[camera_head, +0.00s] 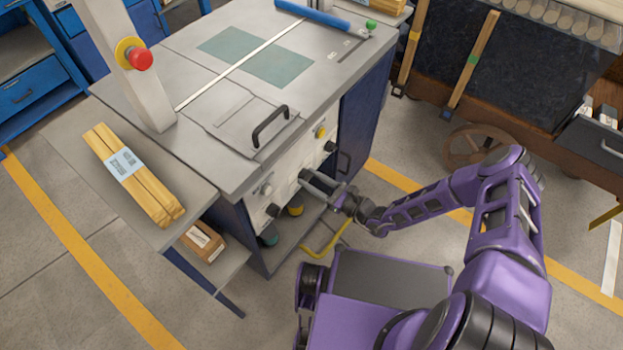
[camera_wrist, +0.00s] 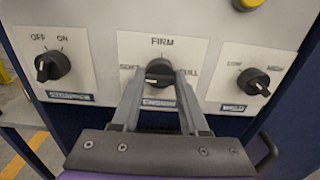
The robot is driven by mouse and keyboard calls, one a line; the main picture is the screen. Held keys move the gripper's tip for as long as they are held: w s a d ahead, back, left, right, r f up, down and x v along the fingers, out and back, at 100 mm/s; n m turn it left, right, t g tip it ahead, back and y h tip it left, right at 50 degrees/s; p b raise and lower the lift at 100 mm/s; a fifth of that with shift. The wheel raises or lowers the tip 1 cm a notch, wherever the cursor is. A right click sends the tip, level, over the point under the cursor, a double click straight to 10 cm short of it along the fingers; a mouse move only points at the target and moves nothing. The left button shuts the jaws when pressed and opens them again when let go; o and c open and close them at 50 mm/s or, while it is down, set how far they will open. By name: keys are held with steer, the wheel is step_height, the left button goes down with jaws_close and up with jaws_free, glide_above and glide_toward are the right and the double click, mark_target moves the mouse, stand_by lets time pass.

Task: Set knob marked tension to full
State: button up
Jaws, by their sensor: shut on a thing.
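The front panel of the grey-topped machine carries three black knobs in the wrist view. The middle knob (camera_wrist: 160,68) sits on a white plate marked FIRM above, with SOFT-like lettering at left and FULL, partly covered, at right. Its blue label below is partly hidden and too blurred to read surely. My gripper (camera_wrist: 159,76) is shut on this middle knob, one finger on each side. The fingers cover much of it, and I cannot tell where its pointer stands. In the head view my gripper (camera_head: 308,180) reaches the panel from the right.
An OFF/ON knob (camera_wrist: 53,66) is left of the middle one, a LOW/HIGH knob (camera_wrist: 253,81) right. A black lid handle (camera_head: 270,126) tops the machine. A red stop button (camera_head: 141,60) is on the post. Wood strips (camera_head: 135,175) lie on the left side table.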

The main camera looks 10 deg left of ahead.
steer(key=shift+m, duration=0.3)
jaws_close()
steer(key=shift+r+m+b, duration=0.15)
steer(key=shift+m+b, duration=1.6)
steer(key=shift+m, duration=15.95)
steer(key=o, duration=1.1)
jaws_free()
